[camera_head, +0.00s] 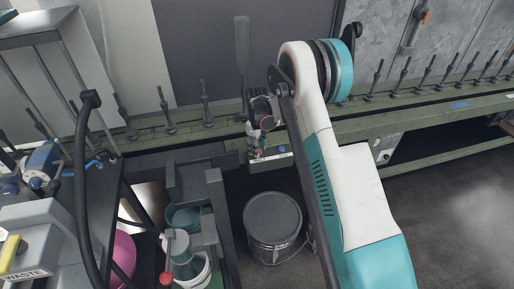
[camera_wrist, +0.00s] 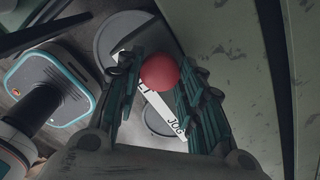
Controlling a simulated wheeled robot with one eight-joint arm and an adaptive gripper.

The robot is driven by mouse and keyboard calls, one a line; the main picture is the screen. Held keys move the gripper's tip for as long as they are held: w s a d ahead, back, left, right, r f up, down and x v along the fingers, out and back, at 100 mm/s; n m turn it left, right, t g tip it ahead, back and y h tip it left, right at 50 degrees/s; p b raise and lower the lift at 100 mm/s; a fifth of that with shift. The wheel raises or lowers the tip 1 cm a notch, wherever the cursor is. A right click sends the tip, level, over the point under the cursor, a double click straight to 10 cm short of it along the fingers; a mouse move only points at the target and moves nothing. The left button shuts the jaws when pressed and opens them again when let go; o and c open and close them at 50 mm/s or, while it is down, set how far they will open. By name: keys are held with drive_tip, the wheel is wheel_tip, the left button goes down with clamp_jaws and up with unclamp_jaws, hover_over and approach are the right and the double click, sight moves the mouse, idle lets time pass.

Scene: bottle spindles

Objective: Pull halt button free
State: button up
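The halt button (camera_wrist: 160,71) is a round red knob in the middle of the wrist view. It sits above a white label strip (camera_wrist: 166,118) with partly hidden lettering, where "JOG" can be read. My gripper (camera_wrist: 159,76) has its dark green ribbed fingers drawn in on both sides of the button, at its edges. In the head view the button (camera_head: 267,123) shows small and red among my gripper's fingers (camera_head: 260,122), above a control box (camera_head: 270,157) at the green rail's edge. The fingers hide the button's mount.
A green rail (camera_head: 430,110) with several upright spindles runs across the back. A lidded grey bucket (camera_head: 272,214) stands on the floor below the control box. A dark cart (camera_head: 100,190) with a hose and containers stands at the left. Open floor lies at the right.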

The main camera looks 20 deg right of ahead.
clamp_jaws()
drive_tip(key=shift+r+p, duration=0.35)
drive_tip(key=shift+r, duration=0.25)
drive_tip(key=o, duration=0.8)
unclamp_jaws()
wheel_tip(320, 180, up, 12)
